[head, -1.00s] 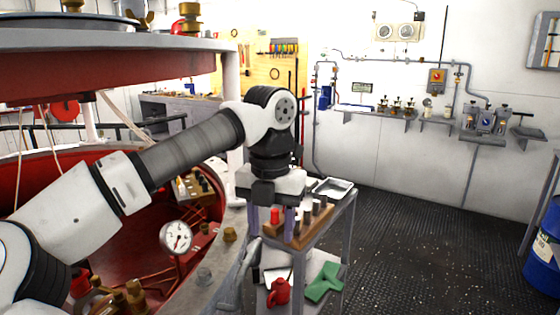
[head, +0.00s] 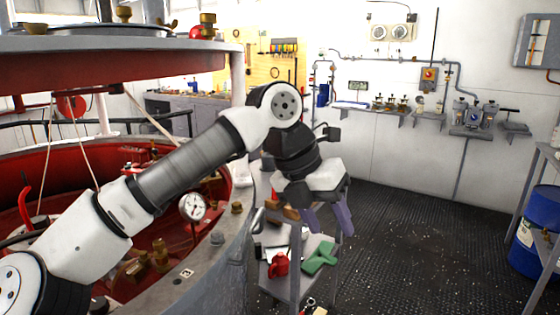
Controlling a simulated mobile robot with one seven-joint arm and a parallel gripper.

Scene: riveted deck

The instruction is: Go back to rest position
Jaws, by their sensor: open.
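My gripper (head: 329,222) hangs from my arm in the middle of the head view, its two purple-grey fingers pointing down and spread apart. Nothing shows between the fingers. It is in front of the grey metal cart (head: 297,288) and hides most of the cart's top shelf. My arm reaches in from the lower left, across the rim of the red vessel.
The red round vessel (head: 225,270) with a pressure gauge (head: 192,207) fills the left. The cart's lower shelf holds a red can (head: 279,263) and a green cloth-like item (head: 319,257). A blue drum (head: 535,235) stands far right. The dark floor (head: 420,240) between is clear.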

